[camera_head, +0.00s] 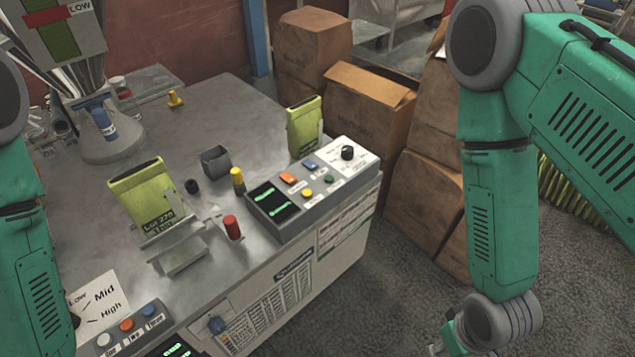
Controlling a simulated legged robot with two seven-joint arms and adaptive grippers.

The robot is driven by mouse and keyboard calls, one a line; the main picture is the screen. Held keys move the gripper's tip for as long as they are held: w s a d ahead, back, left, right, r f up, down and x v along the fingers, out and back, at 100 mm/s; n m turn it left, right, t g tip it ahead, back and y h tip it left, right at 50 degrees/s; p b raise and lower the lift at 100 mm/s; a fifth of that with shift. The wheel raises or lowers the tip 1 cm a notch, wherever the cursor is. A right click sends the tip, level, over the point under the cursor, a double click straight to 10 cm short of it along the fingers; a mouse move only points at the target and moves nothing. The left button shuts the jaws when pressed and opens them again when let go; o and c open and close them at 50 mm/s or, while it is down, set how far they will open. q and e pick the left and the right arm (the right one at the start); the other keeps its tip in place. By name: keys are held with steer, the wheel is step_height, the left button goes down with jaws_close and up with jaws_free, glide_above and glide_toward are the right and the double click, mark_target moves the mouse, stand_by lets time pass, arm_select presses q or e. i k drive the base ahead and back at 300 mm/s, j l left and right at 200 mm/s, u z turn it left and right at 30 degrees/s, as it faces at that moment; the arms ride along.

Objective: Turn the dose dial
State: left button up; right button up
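A black round dial (347,152) sits on a white plate at the far right end of the grey control panel (285,222); the small print around it is too small to read. A second white dial plate (103,296), marked Low, Mid and High, is at the lower left, with its dark knob mostly hidden by my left arm. I cannot tell which is the dose dial. My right gripper (447,343) is only partly in view at the bottom edge, right of the machine and apart from both dials; its fingers are not clear. My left gripper is out of view.
Green pouches (146,197) (303,128) stand on the metal table (230,110). A red-capped post (232,227) and a yellow-capped post (237,180) stand near the panel. Cardboard boxes (365,108) stand behind the machine. Grey floor (390,290) is open between the machine and my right arm.

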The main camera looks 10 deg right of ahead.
mark_target(347, 151)
steer(key=i+l+z, duration=0.2)
steer(key=l, duration=0.4)
steer(key=i+l+z, duration=0.2)
steer(key=i+l, duration=0.2)
steer(key=l, duration=0.15)
steer(key=i+l+z, duration=0.2)
steer(key=i+l, duration=0.15)
steer(key=l, duration=0.15)
